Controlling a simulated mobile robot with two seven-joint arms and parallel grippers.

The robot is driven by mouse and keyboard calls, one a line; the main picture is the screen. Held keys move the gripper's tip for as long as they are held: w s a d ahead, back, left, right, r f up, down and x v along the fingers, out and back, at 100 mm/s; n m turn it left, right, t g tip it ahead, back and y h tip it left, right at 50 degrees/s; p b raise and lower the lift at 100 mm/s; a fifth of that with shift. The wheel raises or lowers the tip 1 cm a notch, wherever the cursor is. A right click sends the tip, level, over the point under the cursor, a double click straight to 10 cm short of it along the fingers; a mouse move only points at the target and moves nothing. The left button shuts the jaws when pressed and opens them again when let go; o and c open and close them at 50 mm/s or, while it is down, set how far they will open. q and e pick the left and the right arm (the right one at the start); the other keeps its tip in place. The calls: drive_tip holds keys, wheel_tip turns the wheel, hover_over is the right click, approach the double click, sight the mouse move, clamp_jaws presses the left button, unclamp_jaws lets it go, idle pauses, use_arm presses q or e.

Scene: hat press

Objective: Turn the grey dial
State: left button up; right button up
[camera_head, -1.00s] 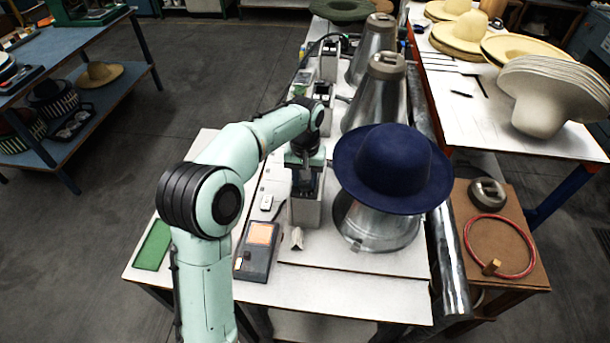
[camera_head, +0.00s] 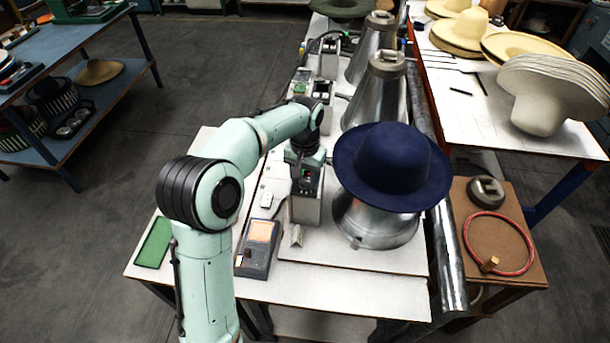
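My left gripper (camera_head: 304,168) reaches in from the left and points down at the top of a grey control box (camera_head: 305,211). The box stands on the white bench, just left of the metal cone with the blue hat. Its dark upper panel shows small green and red spots beside the gripper. I cannot make out the grey dial itself; the gripper and wrist cover part of the panel. The fingers are too small and dark to tell whether they are open, shut or touching anything. My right gripper is out of view.
A blue hat (camera_head: 391,170) sits on a metal cone (camera_head: 375,225) close to the right of the box. A dark handheld device (camera_head: 257,250) with an orange screen lies in front. More cones (camera_head: 376,95) and small boxes stand behind. The bench front is clear.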

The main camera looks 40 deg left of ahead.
sight(305, 180)
use_arm(q)
drive_tip(key=shift+o, duration=0.5)
wheel_tip(305, 180, up, 13)
drive_tip(key=p, duration=0.2)
drive_tip(key=shift+r, duration=0.2)
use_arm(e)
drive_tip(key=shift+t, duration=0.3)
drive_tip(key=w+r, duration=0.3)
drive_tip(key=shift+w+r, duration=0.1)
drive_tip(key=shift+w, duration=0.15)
